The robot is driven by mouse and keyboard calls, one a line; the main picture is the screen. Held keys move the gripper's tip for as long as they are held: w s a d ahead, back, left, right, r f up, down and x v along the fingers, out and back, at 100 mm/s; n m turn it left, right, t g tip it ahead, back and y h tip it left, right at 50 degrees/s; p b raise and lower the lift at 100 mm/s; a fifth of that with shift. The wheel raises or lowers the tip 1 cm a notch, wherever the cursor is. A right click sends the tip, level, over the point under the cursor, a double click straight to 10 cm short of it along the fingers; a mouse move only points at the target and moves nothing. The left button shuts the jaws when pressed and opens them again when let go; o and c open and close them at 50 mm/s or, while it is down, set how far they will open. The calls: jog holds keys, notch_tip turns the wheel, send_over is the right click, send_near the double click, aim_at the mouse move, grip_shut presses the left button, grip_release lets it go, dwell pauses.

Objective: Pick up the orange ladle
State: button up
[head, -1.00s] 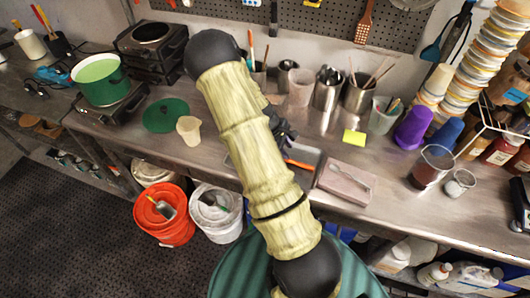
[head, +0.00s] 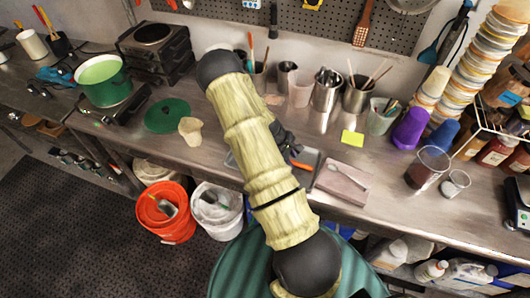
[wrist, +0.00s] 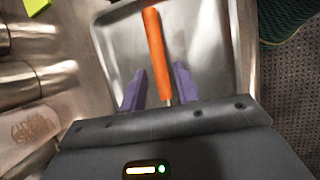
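The orange ladle lies in a shallow metal tray (wrist: 207,40). Its orange handle (wrist: 157,50) runs up the wrist view, and a thin metal shaft continues towards my gripper's body, where the rest is hidden. My gripper (wrist: 159,70) is open, with one purple finger on each side of the ladle and visible gaps between. In the head view, my dark gripper (head: 288,142) is over the tray, partly behind my arm, and a bit of the orange handle (head: 301,164) shows just below it.
A pinkish block (head: 338,187) with a spoon on it lies right of the tray. Metal cups and a clear beaker (head: 300,94) stand behind. A cream cup (head: 191,131) is to the left. An orange bucket (head: 167,232) is below the bench.

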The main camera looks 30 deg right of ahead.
jog(key=shift+x, duration=0.95)
grip_shut()
